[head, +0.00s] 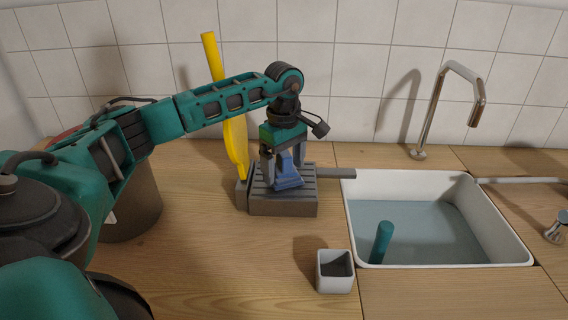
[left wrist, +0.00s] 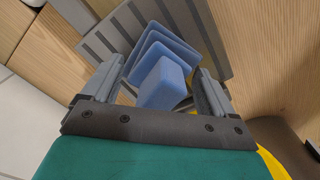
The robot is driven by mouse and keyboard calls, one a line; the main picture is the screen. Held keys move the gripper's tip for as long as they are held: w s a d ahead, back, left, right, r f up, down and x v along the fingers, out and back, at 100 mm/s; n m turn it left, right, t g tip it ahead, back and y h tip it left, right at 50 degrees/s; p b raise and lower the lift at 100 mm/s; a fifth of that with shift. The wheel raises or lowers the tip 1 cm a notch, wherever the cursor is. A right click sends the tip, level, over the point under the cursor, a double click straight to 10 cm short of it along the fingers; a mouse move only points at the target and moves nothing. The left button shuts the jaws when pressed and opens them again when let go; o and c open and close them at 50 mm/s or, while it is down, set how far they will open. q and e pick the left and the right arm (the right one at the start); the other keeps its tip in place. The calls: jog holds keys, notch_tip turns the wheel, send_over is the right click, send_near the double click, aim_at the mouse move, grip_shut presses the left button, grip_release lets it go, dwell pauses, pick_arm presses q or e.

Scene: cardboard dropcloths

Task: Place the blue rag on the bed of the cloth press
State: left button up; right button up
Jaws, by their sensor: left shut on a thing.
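The blue rag (head: 287,173) is a folded, stepped blue bundle over the grooved grey bed of the cloth press (head: 283,207). My left gripper (head: 284,165) points down above the press and is shut on the rag's upper part. In the left wrist view the rag (left wrist: 163,75) sits between the two fingers of my left gripper (left wrist: 160,92), with the grooved bed (left wrist: 110,35) behind it. The rag's lower end appears to reach the bed; I cannot tell whether it rests there. A yellow lever (head: 235,130) stands upright at the press's left side. My right gripper is not in view.
A white sink (head: 437,266) with water and a teal cylinder (head: 381,243) is right of the press. A small white square cup (head: 335,272) stands in front. A dark bin (head: 135,205) stands left, partly behind my arm. A chrome tap (head: 433,105) rises behind the sink.

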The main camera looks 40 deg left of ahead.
pick_arm(q)
jog(key=o, duration=0.5)
jog(key=shift+o, duration=0.2)
notch_tip(320, 180, up, 12)
jog(key=shift+r+p, duration=0.1)
jog(key=shift+p, duration=0.3)
